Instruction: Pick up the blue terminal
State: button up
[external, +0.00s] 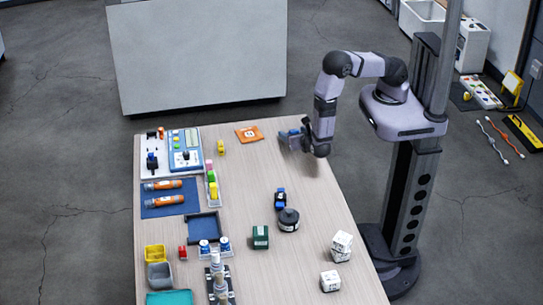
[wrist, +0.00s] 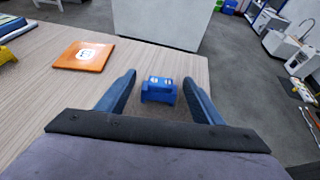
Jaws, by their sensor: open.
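The blue terminal (wrist: 158,91) is a small block with light marks on its top, standing on the wood table in the wrist view. My gripper (wrist: 159,81) is open, with one blue finger on each side of the terminal. A gap shows between the terminal and each finger. In the external view my gripper (external: 294,140) is low over the table's far right edge. A blue patch shows there between the fingers, too small to make out well. Another small blue and black part (external: 280,197) lies farther down the table.
An orange card (wrist: 82,56) lies left of my gripper, also in the external view (external: 249,133). A dark round container (external: 288,221), a green box (external: 260,238) and white cubes (external: 341,246) stand nearer the front. The table's far edge is close beyond the terminal.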

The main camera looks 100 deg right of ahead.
aim_at(294, 130)
jog(key=shift+d+f, duration=0.1)
jog(key=shift+d, duration=0.05)
jog(key=c, duration=1.1)
jog(key=shift+r+b, duration=0.35)
jog(key=shift+r, duration=4.65)
